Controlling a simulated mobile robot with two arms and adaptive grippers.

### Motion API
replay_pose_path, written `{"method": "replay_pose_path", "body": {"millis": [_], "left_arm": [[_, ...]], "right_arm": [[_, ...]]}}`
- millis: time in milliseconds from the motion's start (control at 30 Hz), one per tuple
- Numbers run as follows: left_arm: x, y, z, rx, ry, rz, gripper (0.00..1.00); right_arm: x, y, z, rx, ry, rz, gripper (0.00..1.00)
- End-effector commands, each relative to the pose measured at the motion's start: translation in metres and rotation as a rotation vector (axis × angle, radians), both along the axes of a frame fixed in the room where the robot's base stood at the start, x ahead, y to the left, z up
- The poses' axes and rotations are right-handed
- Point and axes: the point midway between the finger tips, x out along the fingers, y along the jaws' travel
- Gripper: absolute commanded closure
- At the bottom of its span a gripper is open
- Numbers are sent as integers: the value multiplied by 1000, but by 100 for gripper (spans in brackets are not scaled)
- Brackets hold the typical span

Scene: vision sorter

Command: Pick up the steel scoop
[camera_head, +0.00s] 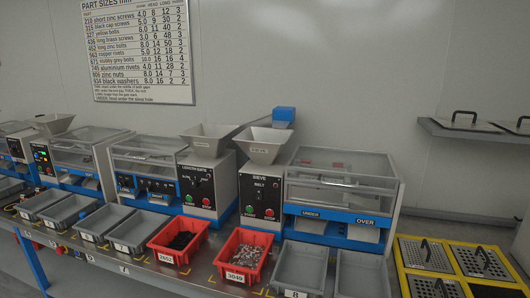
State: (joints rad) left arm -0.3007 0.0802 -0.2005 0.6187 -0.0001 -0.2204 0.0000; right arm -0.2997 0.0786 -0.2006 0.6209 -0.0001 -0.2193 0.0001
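I cannot make out a steel scoop in the head view. Neither of my grippers is in view. A red bin (267,239) marked 3049 holds small silvery parts, and another red bin (205,231) to its left holds black parts; no scoop is clearly visible in either. Small items at the bench's far left edge are too small to identify.
A sieve machine (260,187) and a lengths machine (208,184) stand behind the bins on the bench. Grey bins (301,267) line the front. A yellow rack (433,287) with handled perforated plates is at right. A wall shelf (480,132) holds more plates.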

Motion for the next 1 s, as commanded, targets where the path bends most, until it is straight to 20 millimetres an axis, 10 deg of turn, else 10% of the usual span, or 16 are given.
{"method": "replay_pose_path", "body": {"millis": [433,733,1000], "left_arm": [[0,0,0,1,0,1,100],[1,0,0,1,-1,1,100],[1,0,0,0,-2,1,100]], "right_arm": [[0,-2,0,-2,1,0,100],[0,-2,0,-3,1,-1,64],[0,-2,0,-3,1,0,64]]}}
